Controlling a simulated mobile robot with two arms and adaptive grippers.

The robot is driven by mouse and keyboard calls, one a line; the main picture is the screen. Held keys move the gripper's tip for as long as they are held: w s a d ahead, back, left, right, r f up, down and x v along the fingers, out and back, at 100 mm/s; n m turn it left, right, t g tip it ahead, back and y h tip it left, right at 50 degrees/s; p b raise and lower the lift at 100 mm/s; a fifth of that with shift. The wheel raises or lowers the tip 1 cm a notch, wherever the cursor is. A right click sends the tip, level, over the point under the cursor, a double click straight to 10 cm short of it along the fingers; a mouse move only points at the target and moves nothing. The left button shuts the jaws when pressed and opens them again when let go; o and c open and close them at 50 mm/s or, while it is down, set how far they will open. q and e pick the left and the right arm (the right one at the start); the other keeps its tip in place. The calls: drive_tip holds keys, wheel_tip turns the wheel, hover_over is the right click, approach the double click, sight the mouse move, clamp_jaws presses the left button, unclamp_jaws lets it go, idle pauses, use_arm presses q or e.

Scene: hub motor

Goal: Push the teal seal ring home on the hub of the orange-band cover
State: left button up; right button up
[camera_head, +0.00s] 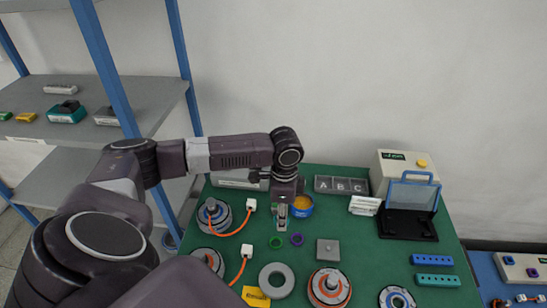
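A small green ring (275,242), the closest match to the teal seal ring, lies flat on the green mat. A purple ring (297,239) lies just right of it. The orange-band cover (330,288) is a round disc with a raised centre at the front of the mat; no teal ring is clearly visible on its hub. My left gripper (282,217) points down just above and behind the green ring, apart from the cover. Its fingers are too small to tell if they are open or shut. My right gripper is out of view.
Motor parts with orange cables (213,216) sit left. A blue-framed press (408,215) stands right.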

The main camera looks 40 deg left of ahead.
use_arm(q)
drive_tip(key=d+m, duration=0.3)
drive_tip(key=d, duration=0.6)
drive_tip(key=m+b, duration=0.4)
drive_tip(key=b, duration=0.3)
hover_over(335, 278)
wheel_tip(335, 278, down, 4)
drive_tip(key=shift+f, duration=0.1)
drive_tip(key=shift+f+b, duration=0.35)
drive_tip(key=shift+f, duration=0.8)
drive_tip(key=shift+f, duration=0.15)
drive_tip(key=shift+f+b, duration=0.35)
drive_tip(key=shift+f, duration=0.65)
drive_tip(key=shift+f, duration=0.1)
